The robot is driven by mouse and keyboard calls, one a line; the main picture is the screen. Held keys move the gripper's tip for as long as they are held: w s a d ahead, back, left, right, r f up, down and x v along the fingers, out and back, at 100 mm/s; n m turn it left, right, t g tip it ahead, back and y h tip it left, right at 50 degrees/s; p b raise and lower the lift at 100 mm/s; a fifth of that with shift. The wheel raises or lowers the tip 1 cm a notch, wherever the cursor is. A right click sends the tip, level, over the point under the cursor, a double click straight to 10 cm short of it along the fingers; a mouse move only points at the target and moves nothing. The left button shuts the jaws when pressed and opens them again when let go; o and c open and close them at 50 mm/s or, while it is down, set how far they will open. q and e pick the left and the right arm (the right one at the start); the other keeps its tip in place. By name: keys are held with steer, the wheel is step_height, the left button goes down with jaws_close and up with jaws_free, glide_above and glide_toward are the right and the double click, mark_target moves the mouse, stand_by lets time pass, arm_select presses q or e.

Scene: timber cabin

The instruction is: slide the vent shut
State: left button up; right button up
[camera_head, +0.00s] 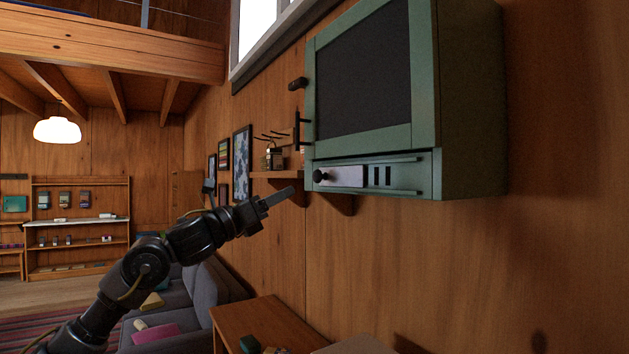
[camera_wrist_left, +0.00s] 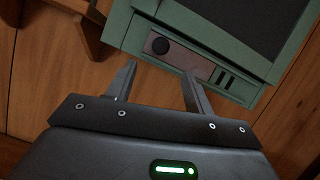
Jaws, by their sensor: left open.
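The vent is a strip along the bottom of a green wall cabinet (camera_head: 470,90). A pale sliding plate (camera_head: 345,177) with a round black knob (camera_head: 319,175) sits at the left end of the strip. Several dark slots (camera_head: 380,176) show uncovered to the right of the plate. My left gripper (camera_head: 280,197) is below and left of the knob, apart from it. In the left wrist view the gripper (camera_wrist_left: 157,85) is open and empty, its fingers pointing toward the knob (camera_wrist_left: 160,46) and plate (camera_wrist_left: 185,55). My right gripper is not in view.
A small wooden shelf (camera_head: 278,175) with a jar (camera_head: 274,158) on it is on the wall just left of the cabinet. A wooden table (camera_head: 255,318) is below, with a grey sofa (camera_head: 205,290) behind it. The space directly beneath the cabinet is mostly clear.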

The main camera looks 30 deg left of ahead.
mark_target(315, 178)
arm_select(q)
steer(key=p+x, duration=0.5)
steer(key=x, duration=0.4)
steer(key=shift+d+r, duration=0.2)
steer(key=shift+w+d+r, duration=0.15)
steer(key=shift+w+d, duration=0.05)
steer(key=shift+w, duration=0.35)
steer(key=shift+w+d, duration=0.1)
steer(key=shift+w, duration=0.05)
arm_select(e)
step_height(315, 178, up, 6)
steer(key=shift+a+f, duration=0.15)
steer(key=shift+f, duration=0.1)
